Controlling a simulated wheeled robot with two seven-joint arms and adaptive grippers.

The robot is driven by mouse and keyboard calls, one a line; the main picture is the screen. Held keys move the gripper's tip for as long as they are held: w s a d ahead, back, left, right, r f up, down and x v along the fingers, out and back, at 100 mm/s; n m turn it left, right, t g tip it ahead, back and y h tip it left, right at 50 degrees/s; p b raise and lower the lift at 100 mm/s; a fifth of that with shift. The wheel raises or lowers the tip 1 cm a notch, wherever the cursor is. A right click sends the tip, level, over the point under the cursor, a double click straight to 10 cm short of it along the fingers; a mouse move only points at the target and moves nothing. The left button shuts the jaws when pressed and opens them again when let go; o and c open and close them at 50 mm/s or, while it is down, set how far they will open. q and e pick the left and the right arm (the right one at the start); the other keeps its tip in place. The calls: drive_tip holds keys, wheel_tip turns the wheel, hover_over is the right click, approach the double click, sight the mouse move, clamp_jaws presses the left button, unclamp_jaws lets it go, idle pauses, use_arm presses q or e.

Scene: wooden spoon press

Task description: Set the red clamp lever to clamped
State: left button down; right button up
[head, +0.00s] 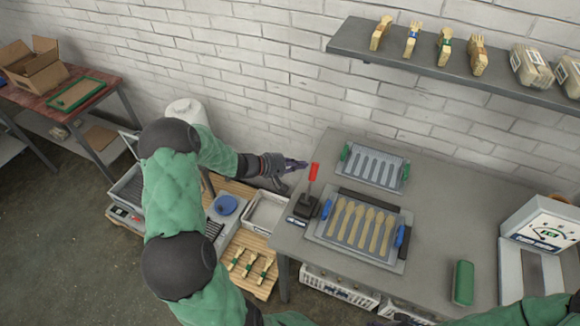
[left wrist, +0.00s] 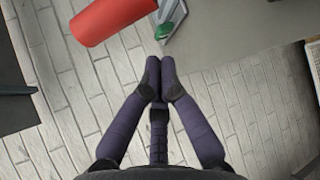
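The red clamp lever (head: 313,172) stands nearly upright on a black base (head: 303,206) at the left edge of the grey table. Its red handle also shows large at the top left of the left wrist view (left wrist: 108,16). My left gripper (head: 304,165) is just left of the handle, apart from it in the wrist view. Its fingertips (left wrist: 160,72) are together with nothing between them. A tray with several wooden spoons (head: 361,225) lies right of the lever base. My right arm shows at the bottom right; its gripper is barely visible at the bottom edge.
An empty slotted tray (head: 374,167) lies behind the spoon tray. A green case (head: 463,283) and a white gauge box (head: 545,228) are on the right of the table (head: 440,200). A shelf (head: 450,66) hangs on the wall above. Bins stand left of the table.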

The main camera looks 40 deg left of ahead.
sight(311, 182)
use_arm(q)
drive_tip(key=shift+s+d+r+b, duration=0.15)
drive_tip(key=shift+d+r, duration=0.05)
drive_tip(key=shift+d, duration=0.6)
drive_tip(key=shift+s+d+r+b, duration=0.1)
drive_tip(key=shift+d+r+b, duration=0.1)
drive_tip(key=shift+d, duration=0.55)
